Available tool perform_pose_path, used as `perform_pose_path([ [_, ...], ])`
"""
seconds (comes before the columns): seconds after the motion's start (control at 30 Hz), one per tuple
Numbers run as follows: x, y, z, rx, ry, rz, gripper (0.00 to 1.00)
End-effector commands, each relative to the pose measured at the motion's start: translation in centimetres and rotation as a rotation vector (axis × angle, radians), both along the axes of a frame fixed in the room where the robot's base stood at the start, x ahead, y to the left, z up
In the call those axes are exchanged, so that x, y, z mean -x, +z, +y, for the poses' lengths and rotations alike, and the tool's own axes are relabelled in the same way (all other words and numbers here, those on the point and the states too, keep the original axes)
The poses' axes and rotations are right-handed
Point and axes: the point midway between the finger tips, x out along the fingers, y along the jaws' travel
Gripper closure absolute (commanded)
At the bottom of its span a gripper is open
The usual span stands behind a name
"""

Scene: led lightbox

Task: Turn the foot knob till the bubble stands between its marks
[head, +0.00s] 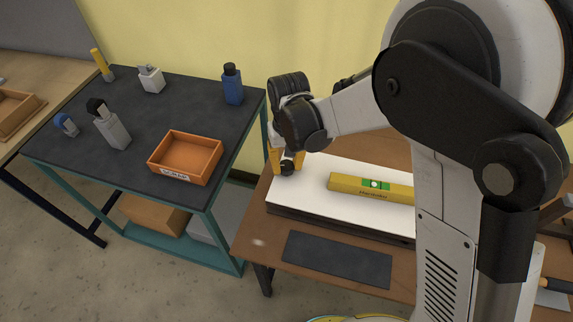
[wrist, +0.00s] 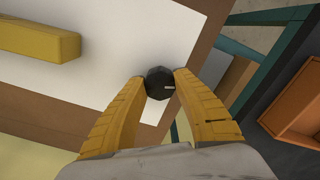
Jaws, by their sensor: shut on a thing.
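The foot knob (wrist: 159,83) is small, dark and faceted with a light mark on it. It sits at the corner of the white lightbox panel (head: 310,196). My gripper (wrist: 160,84) is shut on the knob, one yellow finger on each side; in the head view my gripper (head: 283,167) is at the panel's far left corner. The yellow spirit level (head: 345,183) lies on the panel, with a green vial (head: 375,184) in its middle. A pale bubble shows in the vial, too small to place against its marks. Part of the level (wrist: 40,40) shows in the wrist view.
A dark mat (head: 337,260) lies on the brown table in front of the panel. To the left, a dark-topped bench (head: 130,165) holds an orange tray (head: 186,158), a blue bottle (head: 232,88) and several other items. My arm hides the table's right side.

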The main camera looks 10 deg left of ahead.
Motion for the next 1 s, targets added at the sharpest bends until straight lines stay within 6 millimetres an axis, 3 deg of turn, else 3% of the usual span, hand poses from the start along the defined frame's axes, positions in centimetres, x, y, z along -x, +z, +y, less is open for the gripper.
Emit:
perform_pose_path([
  [0.5,-0.12,0.12,-0.08,0.001,-0.346,0.004,0.96],
  [1.0,-0.13,0.13,-0.1,0.001,-0.414,0.005,0.96],
])
